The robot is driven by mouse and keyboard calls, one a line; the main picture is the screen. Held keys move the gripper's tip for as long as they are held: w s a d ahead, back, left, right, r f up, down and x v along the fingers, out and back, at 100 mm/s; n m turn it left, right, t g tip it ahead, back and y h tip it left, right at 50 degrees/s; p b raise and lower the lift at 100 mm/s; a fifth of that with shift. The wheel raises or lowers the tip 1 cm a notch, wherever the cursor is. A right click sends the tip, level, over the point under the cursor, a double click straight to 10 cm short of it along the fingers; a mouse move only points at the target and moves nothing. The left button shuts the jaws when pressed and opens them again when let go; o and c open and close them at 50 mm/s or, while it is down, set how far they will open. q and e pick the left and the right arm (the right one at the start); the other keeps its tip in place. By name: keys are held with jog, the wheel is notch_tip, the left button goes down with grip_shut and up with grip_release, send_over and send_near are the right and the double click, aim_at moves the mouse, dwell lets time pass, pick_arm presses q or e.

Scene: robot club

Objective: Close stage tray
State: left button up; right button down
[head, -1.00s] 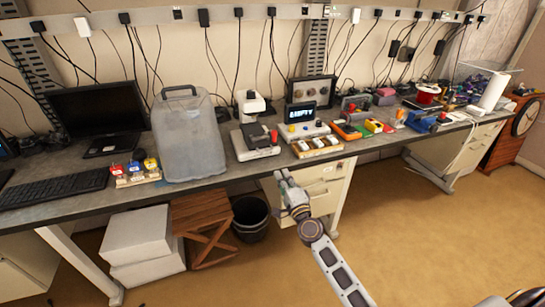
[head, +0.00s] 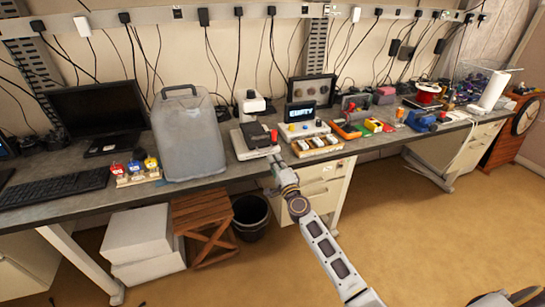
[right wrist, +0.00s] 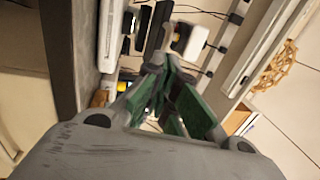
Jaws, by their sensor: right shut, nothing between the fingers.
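The stage device (head: 252,152) is a pale unit with a light base and a white upright head, standing near the front edge of the bench. Its dark stage tray (head: 257,134) sits above the base, with a red knob (head: 274,135) at its right front. My right gripper (head: 276,162) is at the bench's front edge, just in front of and below the device's right side. Its fingers are together and empty. In the right wrist view the fingertips (right wrist: 160,62) meet, with green pads behind. I cannot tell whether they touch the tray. My left gripper is out of view.
A grey translucent jug (head: 188,138) stands left of the device. A display box reading EMPTY (head: 301,113) and a row of small modules (head: 318,146) stand to the right. Drawers (head: 325,185) hang below the bench (head: 225,181). The floor in front is clear.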

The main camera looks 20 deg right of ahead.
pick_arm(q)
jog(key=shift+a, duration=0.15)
pick_arm(e)
jog(key=shift+w+a+r, duration=0.1)
jog(key=shift+w+r, duration=0.1)
jog(key=shift+w, duration=1.05)
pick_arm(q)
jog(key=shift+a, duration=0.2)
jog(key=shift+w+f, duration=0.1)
